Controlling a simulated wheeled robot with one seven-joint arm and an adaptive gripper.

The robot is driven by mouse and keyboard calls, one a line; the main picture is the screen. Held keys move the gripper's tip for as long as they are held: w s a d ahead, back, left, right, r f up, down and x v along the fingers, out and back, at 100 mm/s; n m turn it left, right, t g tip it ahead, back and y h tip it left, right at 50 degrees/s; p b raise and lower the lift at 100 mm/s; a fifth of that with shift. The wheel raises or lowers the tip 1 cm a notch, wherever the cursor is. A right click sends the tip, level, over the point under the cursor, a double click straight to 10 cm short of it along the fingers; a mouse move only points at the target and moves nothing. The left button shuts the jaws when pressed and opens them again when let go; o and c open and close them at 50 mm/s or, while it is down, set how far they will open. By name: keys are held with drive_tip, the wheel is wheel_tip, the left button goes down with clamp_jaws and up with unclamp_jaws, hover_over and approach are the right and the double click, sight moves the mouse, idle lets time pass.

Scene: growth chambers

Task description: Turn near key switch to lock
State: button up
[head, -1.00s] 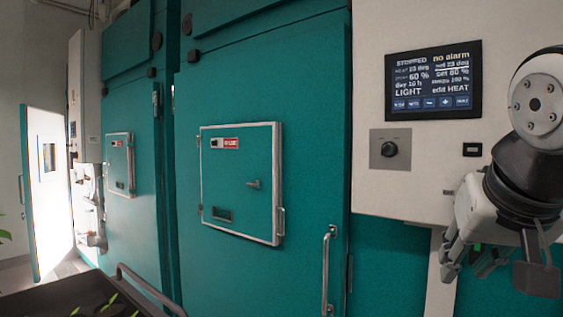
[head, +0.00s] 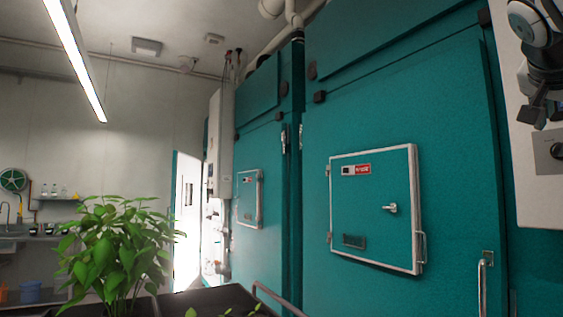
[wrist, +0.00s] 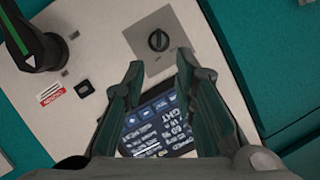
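The near key switch (head: 556,150) is a dark round knob on a grey plate, cut by the right edge of the head view. In the wrist view the knob (wrist: 158,41) sits on its plate, ahead of and between the fingertips. My gripper (wrist: 160,60) is open and empty, with its two fingers apart. In the head view my gripper (head: 541,108) hangs just above and left of the switch in the picture. It appears apart from the knob; the exact gap is unclear.
The lit display (wrist: 158,125) lies between my fingers in the wrist view. A black rotary handle (wrist: 35,42) is at upper left. The near teal chamber door (head: 440,110) carries a white-framed hatch (head: 375,208) and a bar handle (head: 482,285). A leafy plant (head: 115,250) stands at lower left.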

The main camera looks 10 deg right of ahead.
sight(560, 145)
drive_tip(key=p+x, duration=0.2)
drive_tip(key=x, duration=0.9)
drive_tip(key=shift+d+f, duration=0.15)
clamp_jaws()
